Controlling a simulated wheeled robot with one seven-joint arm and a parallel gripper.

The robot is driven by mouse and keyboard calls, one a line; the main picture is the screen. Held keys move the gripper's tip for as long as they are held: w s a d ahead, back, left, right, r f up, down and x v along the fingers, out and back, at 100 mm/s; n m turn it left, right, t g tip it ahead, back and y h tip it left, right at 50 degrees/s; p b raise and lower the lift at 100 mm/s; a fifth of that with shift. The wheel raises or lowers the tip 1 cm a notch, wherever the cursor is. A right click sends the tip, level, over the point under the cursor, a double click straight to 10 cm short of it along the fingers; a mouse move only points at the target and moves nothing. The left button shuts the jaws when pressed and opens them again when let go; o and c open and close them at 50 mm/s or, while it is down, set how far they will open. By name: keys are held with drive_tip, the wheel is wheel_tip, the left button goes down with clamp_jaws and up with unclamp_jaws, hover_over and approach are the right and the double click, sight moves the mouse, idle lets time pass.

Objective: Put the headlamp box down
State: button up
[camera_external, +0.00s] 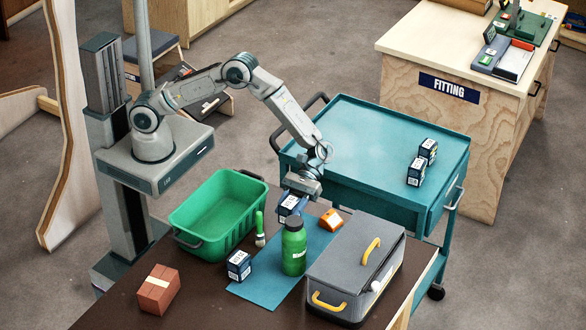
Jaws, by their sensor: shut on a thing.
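My gripper (296,191) points down over the back of the blue mat (258,292) and is shut on a small dark blue and white box (288,206), which looks like the headlamp box. The fingers and wrist hide its upper part. The green bottle (293,250) stands in front of it. I cannot tell whether the box touches the mat or hangs just above it. A similar dark blue box (239,265) stands at the mat's left edge. Two more like it, one nearer (416,171) and one farther (428,149), stand on the teal cart (360,150).
On the brown table (215,300) are a green crate (190,213), a green-handled brush (260,235), an orange item (331,220), a reddish-brown block (158,289) and a grey case (350,262) with yellow handles. The cart's left top is clear. A FITTING bench (420,50) stands behind.

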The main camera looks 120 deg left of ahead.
sight(291, 200)
wheel_tip(291, 200, up, 6)
drive_tip(key=shift+r, duration=0.1)
drive_tip(key=shift+a+r, duration=0.2)
drive_tip(key=shift+a, duration=0.15)
drive_tip(key=s+a+r+n+t+y+p, duration=0.1)
drive_tip(key=s+a+r+n+t+y, duration=0.2)
drive_tip(key=a, duration=0.8)
drive_tip(key=s+a+n+t+y+p, duration=0.1)
drive_tip(key=s+a+n+t+y, duration=0.15)
drive_tip(key=a+n+t, duration=0.6)
drive_tip(key=s+a+r+n+t+y+p, duration=0.1)
drive_tip(key=s+a+r+n+y, duration=0.2)
drive_tip(key=a, duration=1)
drive_tip(key=shift+m, duration=0.55)
drive_tip(key=a+f, duration=0.2)
drive_tip(key=a, duration=0.1)
drive_tip(key=s+a+f+p, duration=0.1)
drive_tip(key=a+f, duration=0.2)
drive_tip(key=a, duration=0.1)
drive_tip(key=s+a+f+p, duration=0.1)
drive_tip(key=a+f, duration=0.2)
drive_tip(key=a, duration=0.1)
drive_tip(key=shift+a+f, duration=0.15)
drive_tip(key=shift+f+p, duration=0.45)
drive_tip(key=shift+f, duration=1.65)
